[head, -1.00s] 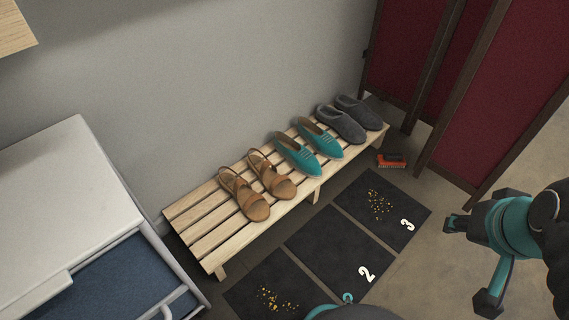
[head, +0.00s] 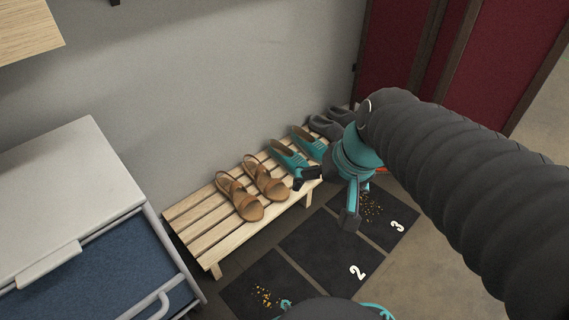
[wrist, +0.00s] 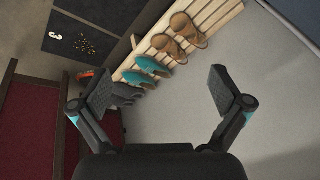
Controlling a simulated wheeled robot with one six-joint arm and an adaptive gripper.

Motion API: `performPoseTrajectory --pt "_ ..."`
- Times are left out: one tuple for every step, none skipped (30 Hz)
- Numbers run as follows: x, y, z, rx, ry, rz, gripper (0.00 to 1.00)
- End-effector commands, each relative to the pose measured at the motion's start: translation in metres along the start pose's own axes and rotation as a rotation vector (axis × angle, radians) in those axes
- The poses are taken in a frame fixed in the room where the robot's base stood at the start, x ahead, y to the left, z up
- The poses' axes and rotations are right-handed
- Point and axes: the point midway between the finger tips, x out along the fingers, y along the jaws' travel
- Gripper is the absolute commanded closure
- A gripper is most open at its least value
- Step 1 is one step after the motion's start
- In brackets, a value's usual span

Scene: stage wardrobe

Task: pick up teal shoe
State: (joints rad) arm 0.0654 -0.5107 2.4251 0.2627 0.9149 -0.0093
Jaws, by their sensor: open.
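Two teal shoes stand side by side on a slatted wooden bench (head: 190,213). The left teal shoe (head: 288,156) shows nearly whole in the head view, and the right teal shoe (head: 308,143) is partly hidden by my gripper. Both show in the wrist view, one (wrist: 151,64) nearer the sandals and one (wrist: 138,78) nearer the grey slippers. My gripper (head: 322,196) is open and empty, in front of the bench in the head view. In the wrist view its fingers (wrist: 160,88) are spread wide, with the shoes beyond them, toward the left finger.
Brown sandals (head: 240,197) stand left of the teal shoes, and grey slippers (head: 326,127) stand right of them. Dark numbered mats (head: 316,255) lie on the floor before the bench. A red folding screen (head: 400,50) stands at right, a white cabinet (head: 65,175) at left.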

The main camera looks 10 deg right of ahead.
Motion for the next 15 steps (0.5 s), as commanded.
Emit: performPoseTrajectory --pt "0.009 -0.007 -0.008 0.058 -0.044 -0.036 0.0" --pt "0.015 -0.011 -0.012 0.093 -0.066 -0.06 0.0" --pt "0.021 -0.018 -0.019 0.14 -0.095 -0.091 0.0" --pt "0.027 -0.022 -0.024 0.177 -0.116 -0.115 0.0" --pt "0.032 -0.026 -0.029 0.213 -0.135 -0.138 0.0" --pt "0.039 -0.031 -0.036 0.262 -0.162 -0.167 0.0" --pt "0.045 -0.035 -0.041 0.3 -0.181 -0.19 0.0" --pt "0.05 -0.039 -0.047 0.338 -0.2 -0.212 0.0" --pt "0.058 -0.043 -0.055 0.39 -0.226 -0.241 0.0" --pt "0.064 -0.046 -0.061 0.43 -0.243 -0.263 0.0" --pt "0.07 -0.048 -0.067 0.47 -0.259 -0.284 0.0" --pt "0.078 -0.051 -0.076 0.525 -0.282 -0.312 0.0" --pt "0.084 -0.053 -0.083 0.566 -0.298 -0.333 0.0" --pt "0.091 -0.055 -0.089 0.607 -0.313 -0.353 0.0" --pt "0.1 -0.056 -0.098 0.663 -0.333 -0.381 0.0"
